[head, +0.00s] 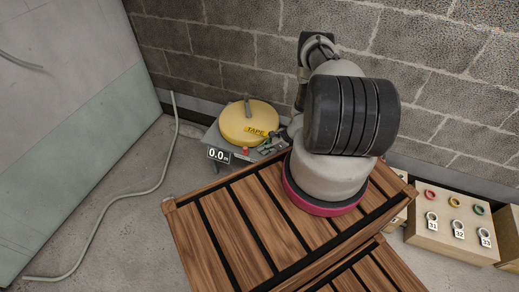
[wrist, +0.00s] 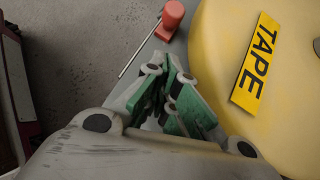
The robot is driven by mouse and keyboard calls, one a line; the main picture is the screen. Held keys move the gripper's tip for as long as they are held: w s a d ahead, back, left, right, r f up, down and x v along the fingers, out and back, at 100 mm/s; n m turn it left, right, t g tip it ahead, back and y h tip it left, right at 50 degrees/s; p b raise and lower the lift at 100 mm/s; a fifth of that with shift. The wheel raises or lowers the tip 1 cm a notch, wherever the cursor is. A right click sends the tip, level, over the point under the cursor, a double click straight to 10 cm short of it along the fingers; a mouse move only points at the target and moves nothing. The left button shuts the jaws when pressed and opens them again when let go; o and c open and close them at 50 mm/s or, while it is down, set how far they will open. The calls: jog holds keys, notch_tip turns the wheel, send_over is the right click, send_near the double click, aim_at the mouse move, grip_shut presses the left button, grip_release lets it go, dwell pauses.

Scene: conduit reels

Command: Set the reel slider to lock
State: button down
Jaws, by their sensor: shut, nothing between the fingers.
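A small red knob (head: 245,152), which looks like the slider, shows at the reel's front. In the wrist view the red knob (wrist: 172,14) stands beside a thin pale line running down-left. My gripper (wrist: 167,78) is shut and empty, with green pads, below the knob and left of the reel. In the head view my arm partly hides the gripper. The slider's marks are not readable.
A loose grey conduit (head: 150,190) runs over the floor at left, beside a pale panel (head: 70,120). A cream box (head: 450,225) with coloured rings and numbered tags stands at right.

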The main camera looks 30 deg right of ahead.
jog(key=v, duration=0.9)
jog(key=shift+r, duration=0.35)
